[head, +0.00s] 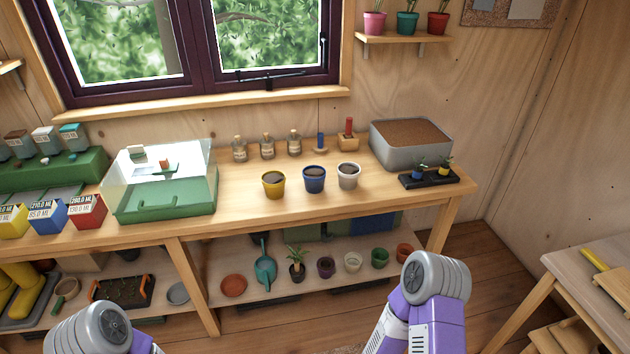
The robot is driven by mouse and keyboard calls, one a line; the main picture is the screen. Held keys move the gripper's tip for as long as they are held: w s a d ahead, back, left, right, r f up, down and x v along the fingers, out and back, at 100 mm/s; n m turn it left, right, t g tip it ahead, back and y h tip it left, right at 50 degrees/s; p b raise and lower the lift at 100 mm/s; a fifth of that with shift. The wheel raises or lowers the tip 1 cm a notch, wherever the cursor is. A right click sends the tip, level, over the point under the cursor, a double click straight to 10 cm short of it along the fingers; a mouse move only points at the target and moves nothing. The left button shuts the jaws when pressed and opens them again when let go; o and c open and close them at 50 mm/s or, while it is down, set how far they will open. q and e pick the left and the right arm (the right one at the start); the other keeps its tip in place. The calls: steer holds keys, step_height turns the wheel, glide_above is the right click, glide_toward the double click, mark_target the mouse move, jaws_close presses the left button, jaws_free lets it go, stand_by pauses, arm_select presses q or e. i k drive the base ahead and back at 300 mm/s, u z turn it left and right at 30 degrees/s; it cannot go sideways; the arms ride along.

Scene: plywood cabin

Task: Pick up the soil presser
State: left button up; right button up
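Two small upright tools stand at the back of the workbench (245,207). One has a red handle on a wooden block (348,142). The other has a blue handle on a smaller base (320,142) and stands just to its left. Either could be the soil presser; I cannot tell which from this view. Neither is held. Parts of both my arms show at the bottom edge, well in front of the bench, but neither gripper is in view.
Yellow (273,186), blue (314,180) and white (348,177) soil-filled pots stand before the tools. A grey soil bin (411,157) is to their right, three bottles (267,147) to their left. A clear-lidded green box (163,200) is further left.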

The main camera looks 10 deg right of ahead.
mark_target(320, 148)
steer(key=k, duration=0.65)
steer(key=z, duration=0.5)
steer(key=i, duration=1.3)
steer(key=u, duration=0.5)
